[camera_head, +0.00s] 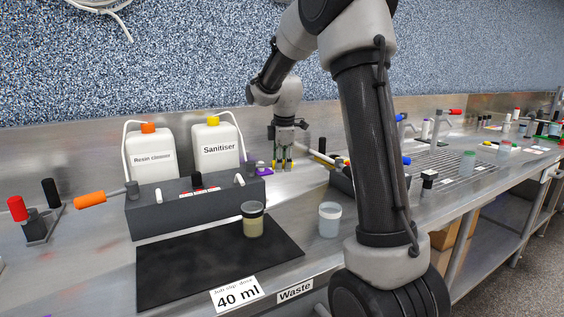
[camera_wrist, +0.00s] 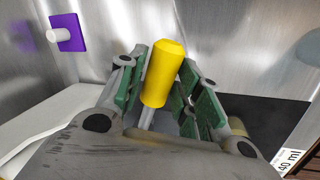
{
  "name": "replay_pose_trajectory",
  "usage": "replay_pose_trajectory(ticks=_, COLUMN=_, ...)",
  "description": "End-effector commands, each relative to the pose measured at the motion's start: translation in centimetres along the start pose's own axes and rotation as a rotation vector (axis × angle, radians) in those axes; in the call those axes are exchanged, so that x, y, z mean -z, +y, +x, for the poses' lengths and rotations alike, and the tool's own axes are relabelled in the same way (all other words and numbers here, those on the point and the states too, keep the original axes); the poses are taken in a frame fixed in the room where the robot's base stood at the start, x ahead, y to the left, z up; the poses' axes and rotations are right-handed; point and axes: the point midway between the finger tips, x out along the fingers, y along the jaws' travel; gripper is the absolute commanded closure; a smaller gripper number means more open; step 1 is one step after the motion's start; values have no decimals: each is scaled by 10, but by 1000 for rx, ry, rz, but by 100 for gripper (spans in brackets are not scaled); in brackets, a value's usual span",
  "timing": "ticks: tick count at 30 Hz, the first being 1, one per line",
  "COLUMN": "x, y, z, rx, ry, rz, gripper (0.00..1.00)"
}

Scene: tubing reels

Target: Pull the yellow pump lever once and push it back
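The yellow pump lever shows in the wrist view as a yellow handle (camera_wrist: 163,75) on a thin pale rod. It lies between the two green-padded fingers of my gripper (camera_wrist: 165,80). Whether both pads press on it is unclear. In the head view my gripper (camera_head: 282,164) points down behind the dark pump block (camera_head: 175,215), at its right end. Small yellow patches show at its fingertips, and the lever itself is mostly hidden there.
Resin (camera_head: 153,158) and Sanitiser (camera_head: 215,150) bottles stand behind the block. An orange handle (camera_head: 90,200) sticks out left. A filled cup (camera_head: 253,222) is on the black mat (camera_head: 175,275); a pale cup (camera_head: 330,220) stands right of it. A purple plate (camera_wrist: 69,33) is beyond the gripper.

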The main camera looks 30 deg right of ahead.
Motion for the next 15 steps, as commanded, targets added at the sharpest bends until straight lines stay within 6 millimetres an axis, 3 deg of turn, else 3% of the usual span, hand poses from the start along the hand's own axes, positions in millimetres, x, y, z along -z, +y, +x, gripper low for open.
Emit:
replay_pose_trajectory(ticks=11, x=0, y=0, z=-1, rx=0, ry=0, rz=1, gripper=51)
replay_pose_trajectory(ticks=15, x=0, y=1, z=-16, rx=-3, ry=1, rz=1, gripper=51)
